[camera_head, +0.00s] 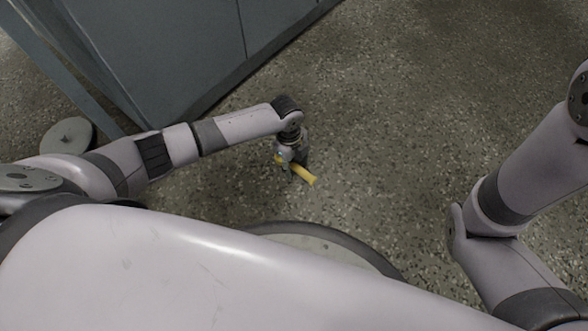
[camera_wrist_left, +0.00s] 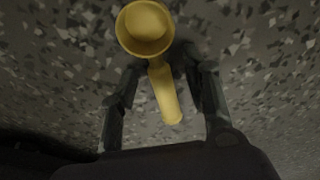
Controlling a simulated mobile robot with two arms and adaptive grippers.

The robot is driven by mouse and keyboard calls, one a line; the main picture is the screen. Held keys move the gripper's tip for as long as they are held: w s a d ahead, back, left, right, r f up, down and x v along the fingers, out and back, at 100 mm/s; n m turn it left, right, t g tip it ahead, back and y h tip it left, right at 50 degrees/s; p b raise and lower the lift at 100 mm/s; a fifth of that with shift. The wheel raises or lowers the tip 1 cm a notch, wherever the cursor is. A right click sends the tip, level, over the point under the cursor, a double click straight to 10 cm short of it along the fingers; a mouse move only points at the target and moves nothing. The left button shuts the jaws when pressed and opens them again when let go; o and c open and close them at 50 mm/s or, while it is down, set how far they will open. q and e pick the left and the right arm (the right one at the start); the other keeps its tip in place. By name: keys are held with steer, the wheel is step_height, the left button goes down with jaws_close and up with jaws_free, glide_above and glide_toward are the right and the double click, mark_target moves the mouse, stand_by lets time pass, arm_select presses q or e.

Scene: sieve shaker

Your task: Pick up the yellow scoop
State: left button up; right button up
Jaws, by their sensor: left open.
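The yellow scoop (camera_head: 302,174) lies on the speckled floor, partly hidden by my left gripper in the head view. In the left wrist view the scoop (camera_wrist_left: 165,90) shows its round bowl at the top and its handle pointing down toward the palm. My left gripper (camera_head: 289,172) is low over the scoop. In the left wrist view its fingers (camera_wrist_left: 157,72) are open, one on each side of the handle, with gaps between the fingers and the handle. My right arm shows at the right of the head view, but its gripper is out of the picture.
A grey cabinet (camera_head: 165,50) stands on the floor at the upper left. A round grey disc-shaped foot (camera_head: 68,136) is at the left, beside a slanted grey leg. The floor (camera_head: 400,110) to the right of the scoop is clear.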

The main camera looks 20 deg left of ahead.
arm_select(q)
steer(key=shift+c, duration=0.5)
jaws_close()
